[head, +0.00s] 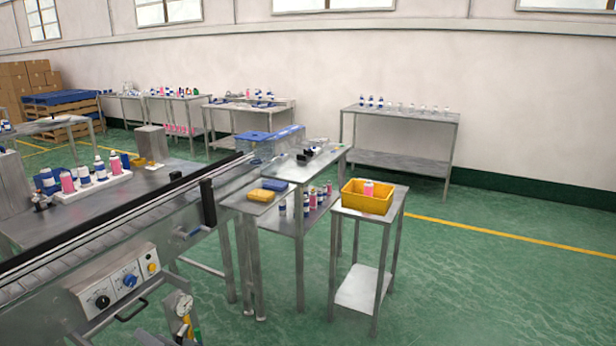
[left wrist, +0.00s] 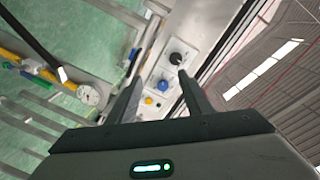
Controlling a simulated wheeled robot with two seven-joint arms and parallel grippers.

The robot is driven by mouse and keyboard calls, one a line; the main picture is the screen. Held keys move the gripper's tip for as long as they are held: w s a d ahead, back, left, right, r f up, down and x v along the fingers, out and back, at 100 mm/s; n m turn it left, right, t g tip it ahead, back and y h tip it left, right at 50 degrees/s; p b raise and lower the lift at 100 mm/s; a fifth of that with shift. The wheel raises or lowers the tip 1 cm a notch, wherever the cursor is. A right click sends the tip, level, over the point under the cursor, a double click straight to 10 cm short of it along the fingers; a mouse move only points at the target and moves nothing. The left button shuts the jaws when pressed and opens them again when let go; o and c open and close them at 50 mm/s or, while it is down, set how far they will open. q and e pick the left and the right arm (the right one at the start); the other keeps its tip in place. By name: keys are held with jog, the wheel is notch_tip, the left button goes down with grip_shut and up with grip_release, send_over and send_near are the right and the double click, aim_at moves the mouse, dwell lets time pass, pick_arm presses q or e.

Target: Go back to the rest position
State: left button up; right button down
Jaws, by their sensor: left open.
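My left gripper (left wrist: 160,78) shows in the left wrist view with its two dark fingers apart and nothing between them. Past the fingers is the conveyor's control panel (left wrist: 165,85), with a black knob, a blue knob and a yellow button; I cannot tell the distance exactly. In the head view, only small dark parts of the gripper seem to show at the bottom edge, below the same control panel (head: 124,283) and beside the pressure gauge (head: 184,305). My right gripper is in neither view.
The conveyor (head: 110,222) crosses the left side. A small steel stand holds a yellow bin (head: 367,197) with a pink-and-white can inside. The green floor (head: 500,280) at the right is clear.

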pick_arm(q)
jog(key=s+d+f+m+h, duration=0.2)
jog(key=s+d+f+h, duration=0.2)
jog(key=f, duration=0.8)
jog(key=s+d+f+m+h, duration=0.25)
jog(key=s+d+f, duration=0.2)
jog(key=f, duration=0.65)
jog(key=s+d+f+m+h, duration=0.2)
jog(key=s+d+f+h, duration=0.15)
jog(key=f, duration=0.85)
jog(key=s+d+f+h, duration=0.2)
jog(key=s+f, duration=0.3)
jog(key=s, duration=0.5)
jog(key=s+d+f+n+g+h, duration=0.1)
jog(key=s+d+f, duration=0.4)
jog(key=s, duration=0.5)
jog(key=s+d+f+n+g+h, duration=0.1)
jog(key=s+d+f+h, duration=0.2)
jog(key=s, duration=0.7)
notch_tip(320, 180, down, 2)
jog(key=shift+s+d+f+h, duration=0.25)
jog(key=shift+d+h, duration=0.1)
jog(key=shift+h, duration=0.15)
